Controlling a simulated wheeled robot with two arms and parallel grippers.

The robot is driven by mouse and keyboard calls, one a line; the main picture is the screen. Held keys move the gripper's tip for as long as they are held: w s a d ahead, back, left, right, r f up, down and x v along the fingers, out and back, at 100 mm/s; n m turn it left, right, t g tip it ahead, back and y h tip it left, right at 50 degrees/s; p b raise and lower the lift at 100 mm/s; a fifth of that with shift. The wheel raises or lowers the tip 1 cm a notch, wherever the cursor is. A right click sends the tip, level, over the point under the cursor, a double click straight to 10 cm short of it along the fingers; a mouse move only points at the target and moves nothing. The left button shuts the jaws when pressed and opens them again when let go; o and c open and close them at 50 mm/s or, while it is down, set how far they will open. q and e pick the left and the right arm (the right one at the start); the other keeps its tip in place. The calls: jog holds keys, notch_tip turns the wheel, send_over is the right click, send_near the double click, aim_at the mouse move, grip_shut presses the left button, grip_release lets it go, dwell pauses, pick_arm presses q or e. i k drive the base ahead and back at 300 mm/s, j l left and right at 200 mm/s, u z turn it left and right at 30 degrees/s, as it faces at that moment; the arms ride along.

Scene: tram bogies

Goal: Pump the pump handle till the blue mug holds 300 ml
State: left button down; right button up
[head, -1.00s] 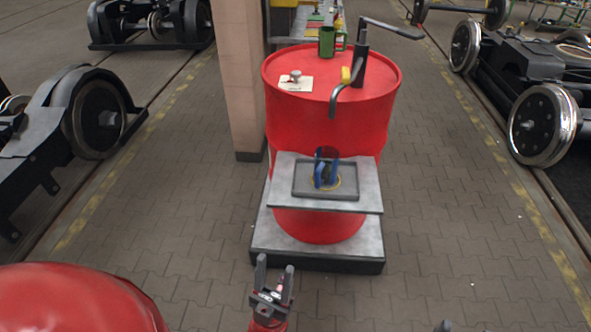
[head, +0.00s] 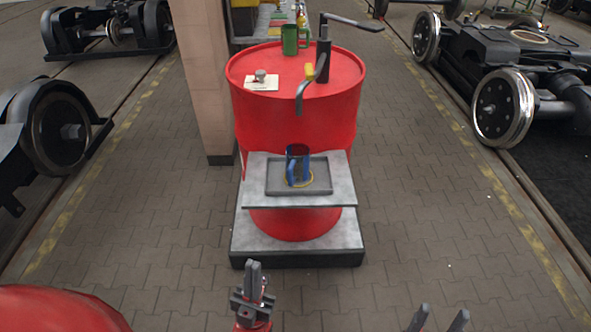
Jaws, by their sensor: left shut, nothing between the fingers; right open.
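The blue mug (head: 294,167) stands upright in a grey tray (head: 273,180) on the shelf in front of the red drum (head: 295,128). A yellow ring shows around its base. The pump (head: 323,55) rises from the drum top, its handle (head: 352,21) reaching to the right and its spout (head: 300,98) hanging above the mug. The mug's fill level cannot be read. My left gripper (head: 254,265) is shut and empty, low in front of the drum's platform. My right gripper (head: 440,315) is open and empty at the bottom edge. Both are apart from the mug and handle.
A green mug (head: 289,40) and a paper with a small knob (head: 261,80) sit on the drum top. A pillar (head: 205,80) stands behind left. Wheeled bogies (head: 60,125) (head: 505,105) flank the aisle. The paved floor (head: 420,210) right of the drum is clear.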

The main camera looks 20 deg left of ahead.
aim_at(372, 28)
jog(key=i+l, duration=0.75)
jog(key=i+u, duration=0.05)
jog(key=i, duration=0.05)
